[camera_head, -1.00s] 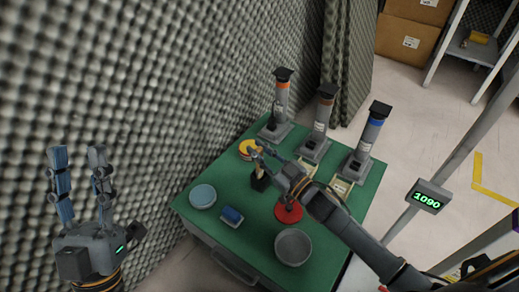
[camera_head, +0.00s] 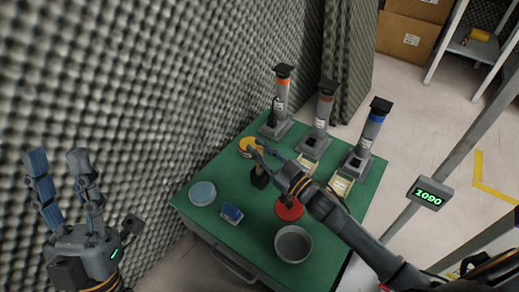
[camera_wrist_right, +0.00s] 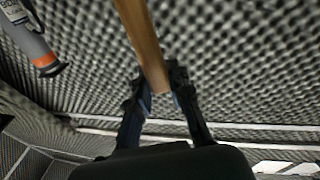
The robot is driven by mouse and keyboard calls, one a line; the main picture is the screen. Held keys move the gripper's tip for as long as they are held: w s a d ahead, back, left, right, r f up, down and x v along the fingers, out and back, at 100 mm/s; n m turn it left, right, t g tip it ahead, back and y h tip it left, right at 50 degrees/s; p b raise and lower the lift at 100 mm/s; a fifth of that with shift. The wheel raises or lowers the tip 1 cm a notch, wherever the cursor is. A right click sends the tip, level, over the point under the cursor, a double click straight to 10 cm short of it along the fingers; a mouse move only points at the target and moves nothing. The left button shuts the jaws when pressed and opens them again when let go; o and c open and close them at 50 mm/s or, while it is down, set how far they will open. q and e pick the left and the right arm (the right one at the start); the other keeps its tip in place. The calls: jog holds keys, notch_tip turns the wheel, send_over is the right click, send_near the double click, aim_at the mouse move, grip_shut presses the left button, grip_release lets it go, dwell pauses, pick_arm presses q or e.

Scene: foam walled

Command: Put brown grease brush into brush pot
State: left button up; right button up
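The brush (camera_head: 259,180), with a wooden handle and a dark head pointing down, is at the left-middle of the green table in the head view. My right gripper (camera_head: 262,149) is at the top of its handle. The right wrist view shows the brown handle (camera_wrist_right: 143,40) between the two fingers (camera_wrist_right: 158,88), which look closed on it. I cannot tell whether the brush head touches the table. A grey round open pot (camera_head: 293,243), likely the brush pot, stands at the near edge. My left gripper (camera_head: 58,172) is open and empty, away from the table.
Dispensers with orange (camera_head: 281,92), brown (camera_head: 323,108) and blue (camera_head: 371,130) bands line the back. A yellow disc (camera_head: 246,146), a red disc (camera_head: 289,209), a light-blue tin (camera_head: 202,193) and a blue block (camera_head: 231,214) lie around. A foam wall borders the left.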

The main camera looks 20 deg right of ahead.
jog(key=o, duration=0.4)
jog(key=shift+o, duration=0.2)
jog(key=v, duration=1.2)
jog(key=shift+r, duration=0.1)
